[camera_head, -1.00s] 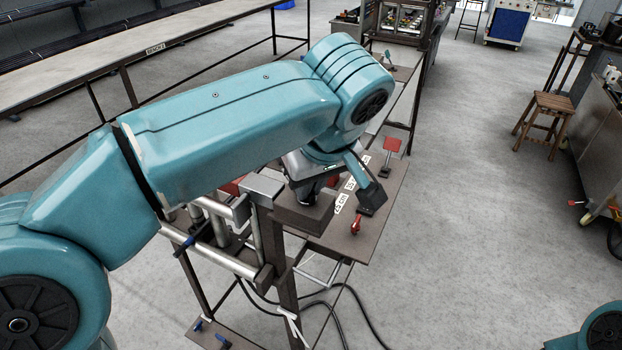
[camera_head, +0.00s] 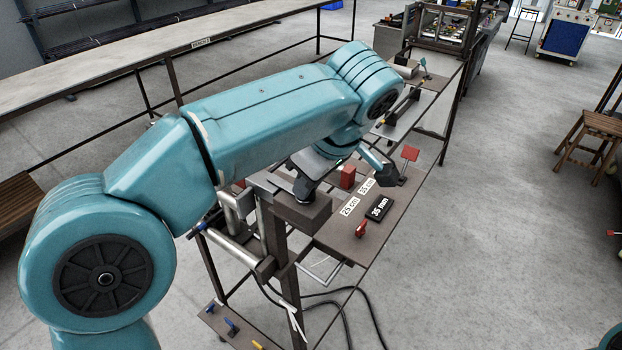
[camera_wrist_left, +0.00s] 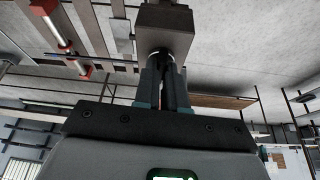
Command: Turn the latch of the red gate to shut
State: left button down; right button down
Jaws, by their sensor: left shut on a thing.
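My left gripper (camera_head: 303,188) reaches down at the dark brown block (camera_head: 300,214) on top of the machine's post. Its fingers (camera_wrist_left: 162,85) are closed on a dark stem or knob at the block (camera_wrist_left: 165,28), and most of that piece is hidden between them. Red parts show nearby: a red block (camera_head: 347,177) behind the gripper, a red paddle (camera_head: 410,153) on a stand, and a small red handle (camera_head: 361,230) at the plate's front edge. I cannot tell which belongs to the red gate; its latch is not clearly visible. My right gripper is out of view.
Silver rollers (camera_head: 238,250) lie left of the post. Cables (camera_head: 340,300) run on the floor below. A wooden stool (camera_head: 595,140) stands right, with open floor between.

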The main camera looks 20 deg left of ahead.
pick_arm(q)
jog(key=shift+n, duration=0.6)
jog(key=c, duration=1.4)
grip_release()
jog(key=shift+o, duration=1)
jog(key=shift+w+a, duration=0.1)
jog(key=shift+a, duration=0.1)
jog(key=shift+d, duration=0.1)
